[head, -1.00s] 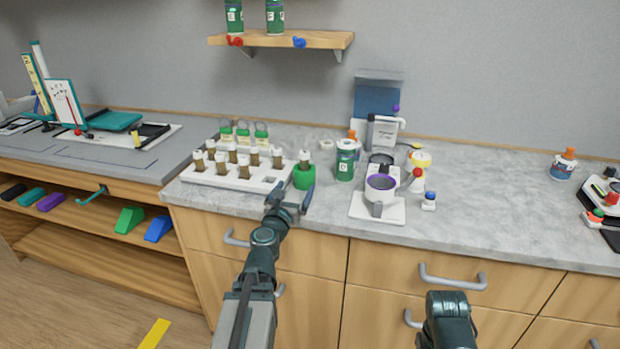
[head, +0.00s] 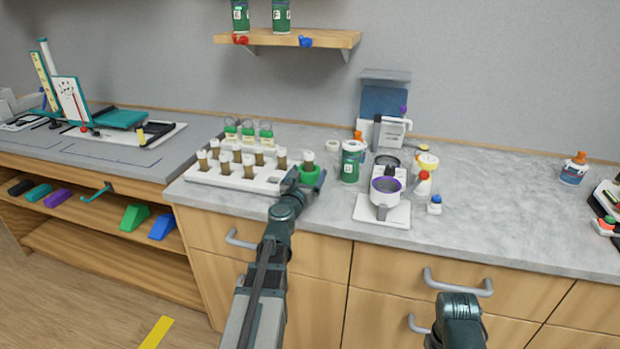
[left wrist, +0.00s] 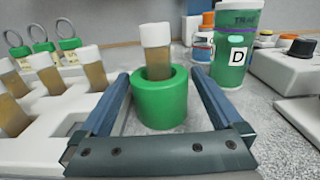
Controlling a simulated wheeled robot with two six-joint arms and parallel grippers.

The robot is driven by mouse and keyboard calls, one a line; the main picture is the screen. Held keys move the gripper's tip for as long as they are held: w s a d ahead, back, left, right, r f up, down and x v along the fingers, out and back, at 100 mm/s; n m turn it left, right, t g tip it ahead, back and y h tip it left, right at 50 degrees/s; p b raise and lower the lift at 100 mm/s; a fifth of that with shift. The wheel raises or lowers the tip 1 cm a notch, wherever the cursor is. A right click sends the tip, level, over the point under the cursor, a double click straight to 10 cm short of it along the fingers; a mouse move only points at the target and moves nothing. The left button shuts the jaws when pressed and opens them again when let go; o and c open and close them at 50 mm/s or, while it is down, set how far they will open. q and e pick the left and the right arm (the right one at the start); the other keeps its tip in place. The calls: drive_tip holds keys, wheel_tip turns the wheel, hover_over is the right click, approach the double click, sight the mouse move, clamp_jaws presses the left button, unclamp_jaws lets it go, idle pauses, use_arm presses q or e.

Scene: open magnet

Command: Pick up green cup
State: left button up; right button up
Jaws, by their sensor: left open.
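The green cup (head: 310,176) stands on the counter just right of the white rack. A capped brown vial (left wrist: 157,52) stands upright in it. The cup also shows in the left wrist view (left wrist: 161,100), centred between the fingers. My left gripper (head: 303,178) is open, with one finger on each side of the cup; in the wrist view gaps show, and I cannot tell whether either finger touches it. In the head view, the gripper covers part of the cup. My right arm shows at the bottom right of the head view, but its fingers are not visible.
The white rack (head: 232,177) with several brown vials is close on the left. A green labelled jar (head: 351,166) stands just behind right. A white machine with a purple-rimmed cup (head: 386,190) is further right.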

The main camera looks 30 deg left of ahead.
use_arm(q)
drive_tip(key=x, duration=0.4)
drive_tip(key=shift+w+a, duration=0.1)
drive_tip(key=shift+w, duration=0.3)
drive_tip(key=shift+s, duration=0.15)
drive_tip(key=shift+c, duration=0.6)
drive_tip(key=c, duration=1.2)
